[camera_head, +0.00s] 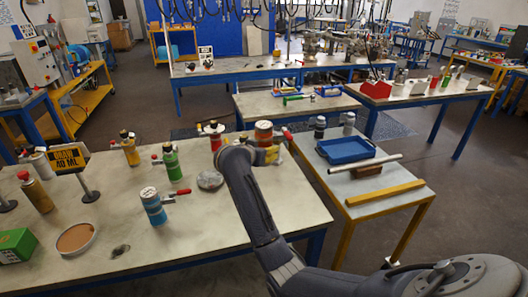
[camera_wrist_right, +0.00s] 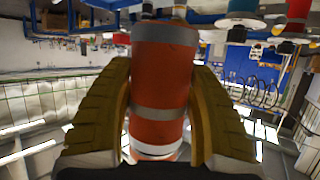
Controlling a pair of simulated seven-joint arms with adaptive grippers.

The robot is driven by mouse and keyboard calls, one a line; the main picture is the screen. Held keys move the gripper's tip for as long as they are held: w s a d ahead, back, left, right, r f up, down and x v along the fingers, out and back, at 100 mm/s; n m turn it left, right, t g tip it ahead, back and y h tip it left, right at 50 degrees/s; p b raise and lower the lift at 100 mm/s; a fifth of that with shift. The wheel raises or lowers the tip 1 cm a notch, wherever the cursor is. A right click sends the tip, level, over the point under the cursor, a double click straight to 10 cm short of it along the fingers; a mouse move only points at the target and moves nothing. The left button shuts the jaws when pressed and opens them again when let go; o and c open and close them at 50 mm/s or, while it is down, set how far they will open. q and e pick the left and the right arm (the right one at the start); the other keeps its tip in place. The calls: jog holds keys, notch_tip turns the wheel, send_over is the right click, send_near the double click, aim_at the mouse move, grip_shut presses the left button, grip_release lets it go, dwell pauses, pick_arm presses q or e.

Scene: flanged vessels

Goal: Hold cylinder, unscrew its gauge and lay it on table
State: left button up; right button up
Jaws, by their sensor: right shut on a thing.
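An orange-red cylinder with grey bands (camera_head: 263,128) stands upright toward the far right corner of the long table; a red-handled part shows at its right. My right gripper (camera_head: 272,153) is shut around its side. In the right wrist view, the yellow fingers (camera_wrist_right: 163,85) flank the cylinder (camera_wrist_right: 165,60), one on each side. I cannot make out a gauge on it, and its base is hidden behind my gripper, so I cannot tell whether it touches the table. My left gripper is not in view.
Other vessels stand on the long table (camera_head: 215,240): green (camera_head: 171,165), blue (camera_head: 152,207), yellow (camera_head: 130,152), red (camera_head: 213,135) and tan (camera_head: 36,194). A grey disc (camera_head: 210,180) lies near my right arm. A side table holds a blue tray (camera_head: 345,149). The long table's front middle is clear.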

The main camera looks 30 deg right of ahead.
jog(key=shift+r, duration=0.1)
jog(key=o, duration=0.9)
jog(key=shift+c, duration=0.2)
jog(key=c, duration=0.9)
jog(key=shift+o, duration=0.2)
